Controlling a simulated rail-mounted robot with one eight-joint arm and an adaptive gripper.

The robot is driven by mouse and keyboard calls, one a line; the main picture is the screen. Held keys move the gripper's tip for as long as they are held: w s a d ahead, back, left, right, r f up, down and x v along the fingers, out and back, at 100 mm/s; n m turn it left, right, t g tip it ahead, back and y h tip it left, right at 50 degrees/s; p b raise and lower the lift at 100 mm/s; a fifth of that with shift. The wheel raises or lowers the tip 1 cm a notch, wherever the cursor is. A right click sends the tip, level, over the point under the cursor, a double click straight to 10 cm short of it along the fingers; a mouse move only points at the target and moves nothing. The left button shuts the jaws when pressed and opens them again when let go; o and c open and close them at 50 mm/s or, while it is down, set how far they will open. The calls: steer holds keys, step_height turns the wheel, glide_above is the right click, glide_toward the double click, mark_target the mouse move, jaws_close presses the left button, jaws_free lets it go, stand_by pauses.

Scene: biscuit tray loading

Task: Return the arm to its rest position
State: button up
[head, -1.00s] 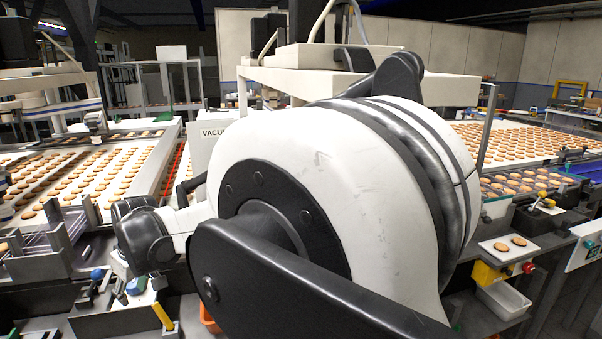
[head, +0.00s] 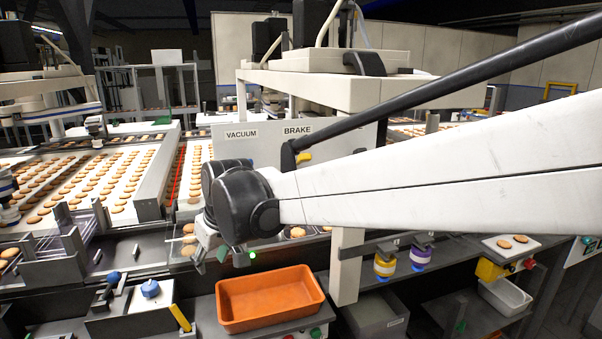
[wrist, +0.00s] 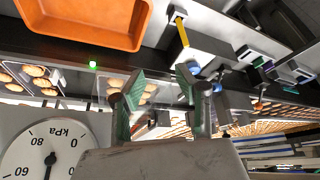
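My arm stretches in from the right edge of the head view to a black wrist joint left of centre. My gripper (head: 221,254) hangs below that joint, partly hidden by it, above the dark ledge behind the orange bin. In the wrist view my gripper (wrist: 163,98) shows two fingers with green pads, set apart with a clear gap. Nothing is held between them. Biscuits (wrist: 146,90) show beyond the left finger, apart from it as far as I can tell.
An orange bin (head: 270,322) stands on the front shelf, below and right of my gripper. A white panel marked VACUUM and BRAKE (head: 262,150) rises behind the wrist. A pressure gauge (wrist: 50,152) fills the wrist view's lower left. Biscuit conveyors (head: 150,200) lie at left.

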steer(key=s+d+m+t+h, duration=0.1)
steer(key=s+d, duration=0.3)
steer(key=d, duration=0.6)
steer(key=s+d+r+m+t, duration=0.1)
steer(key=s+d+m, duration=0.2)
steer(key=d, duration=0.8)
steer(key=s+d+r+m+h, duration=0.1)
steer(key=s+d+m, duration=0.2)
steer(key=s+d, duration=0.4)
steer(key=d, duration=0.4)
steer(key=shift+d+t+h, duration=0.2)
steer(key=shift+t+h, duration=0.1)
steer(key=shift+t, duration=0.1)
steer(key=shift+o, duration=0.4)
steer(key=s+d+f+m+h, duration=0.1)
steer(key=s+d+f+m, duration=0.1)
steer(key=s+d+f, duration=0.2)
steer(key=s+d, duration=0.3)
steer(key=shift+m+t, duration=0.4)
steer(key=shift+a, duration=0.1)
